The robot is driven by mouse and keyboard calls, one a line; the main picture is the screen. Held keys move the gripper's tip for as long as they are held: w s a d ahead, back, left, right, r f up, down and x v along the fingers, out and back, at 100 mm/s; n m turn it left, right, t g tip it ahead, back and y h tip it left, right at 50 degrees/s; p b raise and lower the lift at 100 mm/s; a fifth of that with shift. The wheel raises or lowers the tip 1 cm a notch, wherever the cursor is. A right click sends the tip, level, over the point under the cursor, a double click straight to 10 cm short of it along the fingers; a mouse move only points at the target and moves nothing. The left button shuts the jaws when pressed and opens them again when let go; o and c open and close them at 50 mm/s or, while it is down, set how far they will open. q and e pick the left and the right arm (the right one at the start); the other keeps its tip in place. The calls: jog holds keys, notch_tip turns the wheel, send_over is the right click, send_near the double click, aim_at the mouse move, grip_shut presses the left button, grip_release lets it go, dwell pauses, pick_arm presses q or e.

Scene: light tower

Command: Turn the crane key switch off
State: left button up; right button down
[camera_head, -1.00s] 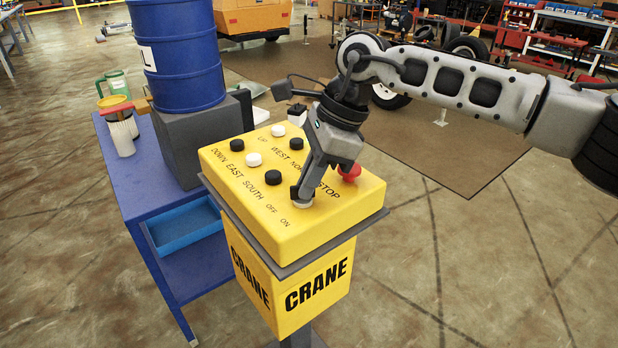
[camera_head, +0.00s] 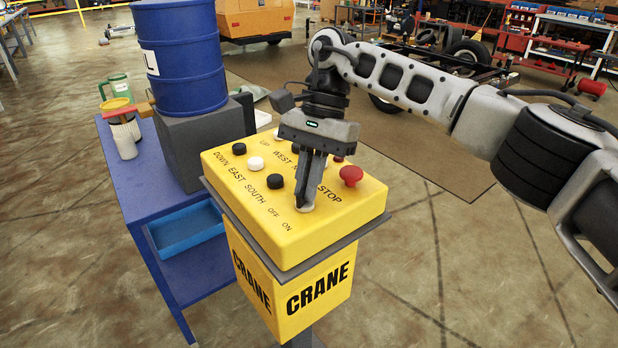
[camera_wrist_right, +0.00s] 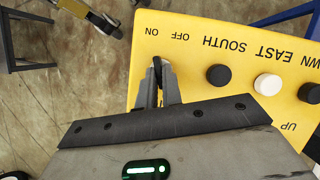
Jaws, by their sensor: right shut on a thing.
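The yellow crane control box (camera_head: 255,215) stands on a post, its top marked OFF and ON near the front edge. The key switch (camera_head: 303,210) is a small round fitting by those words, mostly covered by my right gripper (camera_head: 306,203). That gripper points down with its fingers closed together on the switch's key. In the right wrist view the fingertips (camera_wrist_right: 158,66) meet just beside the OFF and ON lettering, and the key is hard to make out between them. My left gripper does not show.
A red stop button (camera_head: 351,175) stands right of the gripper, close to it. Black and white buttons (camera_head: 256,163) lie to the left and behind. A blue table (camera_head: 135,180) with a blue barrel (camera_head: 185,60) stands at the left. The floor at the right is clear.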

jog(key=shift+a+n+h, duration=0.1)
jog(key=shift+n+h, duration=0.2)
jog(key=shift+n, duration=0.7)
jog(key=c, duration=1.6)
grip_release()
jog(key=shift+o, duration=0.2)
